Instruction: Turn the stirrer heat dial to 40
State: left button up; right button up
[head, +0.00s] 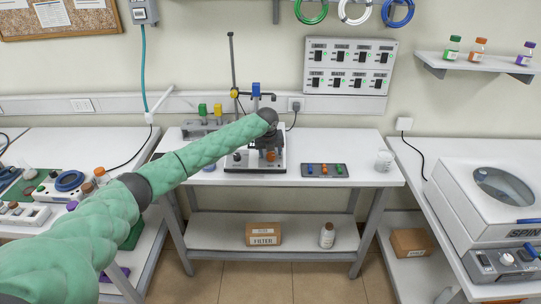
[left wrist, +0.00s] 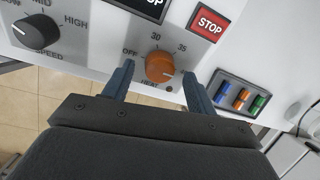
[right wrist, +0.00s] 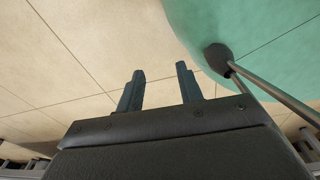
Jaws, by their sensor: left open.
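The stirrer (head: 236,166) stands on the middle bench, partly hidden behind my left arm. I cannot tell for sure where the dial points. My left gripper (left wrist: 158,70) is open, its fingers apart on either side of the dial; contact cannot be told. It also shows dark over the stirrer in the head view (head: 268,140). My right gripper (right wrist: 160,68) is open and empty above the floor.
A black speed knob (left wrist: 36,31) and a red STOP label (left wrist: 208,23) share the panel. A tray with blue, orange and green pieces (head: 324,171) and a beaker (head: 384,161) stand right of the stirrer. A spin machine (head: 500,205) is on the right bench.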

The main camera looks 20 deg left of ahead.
aim_at(269, 165)
pick_arm(q)
jog(key=shift+s+r+b, duration=0.25)
jog(key=shift+r+b, duration=0.05)
jog(key=shift+r, duration=0.25)
jog(key=b+v, duration=0.1)
jog(key=v, duration=0.4)
jog(key=shift+r+b, duration=0.15)
jog(key=shift+b, duration=0.25)
pick_arm(e)
jog(key=w+a+r, duration=0.2)
jog(key=w, duration=0.7)
jog(key=shift+w+a+t, duration=0.15)
jog(key=shift+a+t, duration=0.25)
